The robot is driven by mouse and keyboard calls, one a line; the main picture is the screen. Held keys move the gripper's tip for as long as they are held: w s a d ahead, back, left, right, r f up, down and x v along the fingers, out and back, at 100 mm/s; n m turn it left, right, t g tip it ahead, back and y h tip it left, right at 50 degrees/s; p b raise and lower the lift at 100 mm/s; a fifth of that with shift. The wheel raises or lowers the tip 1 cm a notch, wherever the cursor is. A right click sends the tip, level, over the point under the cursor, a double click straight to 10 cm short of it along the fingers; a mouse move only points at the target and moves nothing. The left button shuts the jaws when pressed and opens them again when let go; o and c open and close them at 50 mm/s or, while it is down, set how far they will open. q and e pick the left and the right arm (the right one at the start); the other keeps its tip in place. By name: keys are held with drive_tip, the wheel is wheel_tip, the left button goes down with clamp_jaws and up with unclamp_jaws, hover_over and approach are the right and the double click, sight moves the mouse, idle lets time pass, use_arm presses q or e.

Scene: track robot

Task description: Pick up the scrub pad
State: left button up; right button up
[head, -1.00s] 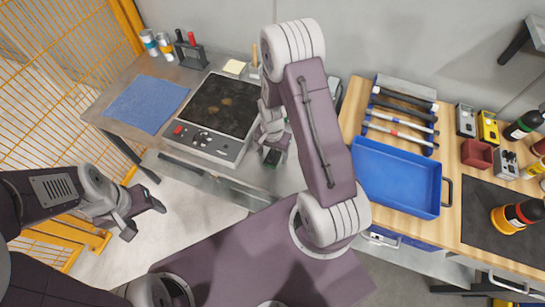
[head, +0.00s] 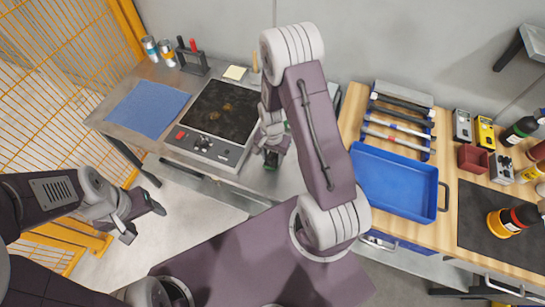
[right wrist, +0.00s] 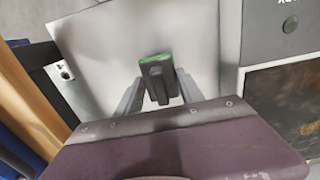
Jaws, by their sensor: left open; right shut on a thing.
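The scrub pad (right wrist: 157,76) is a small block with a green edge and a dark body. In the right wrist view it sits between the two fingers of my right gripper (right wrist: 160,92), which is shut on it. In the head view my right gripper (head: 272,154) hangs in front of the metal bench, right of the hot plate, and the pad shows only as a small dark and green patch at its tip. My left gripper (head: 143,215) is open and empty at the lower left, away from the bench.
A hot plate (head: 202,146) with a dark top stands on the metal bench (head: 122,118), beside a blue cloth (head: 149,107). Cans (head: 158,48) and a tool rack (head: 192,61) stand behind. A wooden bench (head: 453,212) at right holds a blue tray (head: 396,183) and several tools.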

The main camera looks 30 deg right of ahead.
wheel_tip(320, 180, up, 3)
drive_tip(key=shift+f+p, duration=0.1)
drive_tip(key=shift+p, duration=0.7)
use_arm(q)
wheel_tip(320, 180, up, 15)
drive_tip(key=p, duration=1.2)
use_arm(e)
drive_tip(key=s+a+r, duration=0.1)
drive_tip(key=s+r, duration=0.5)
drive_tip(key=s, duration=0.5)
drive_tip(key=shift+s+a, duration=0.35)
drive_tip(key=shift+a, duration=0.05)
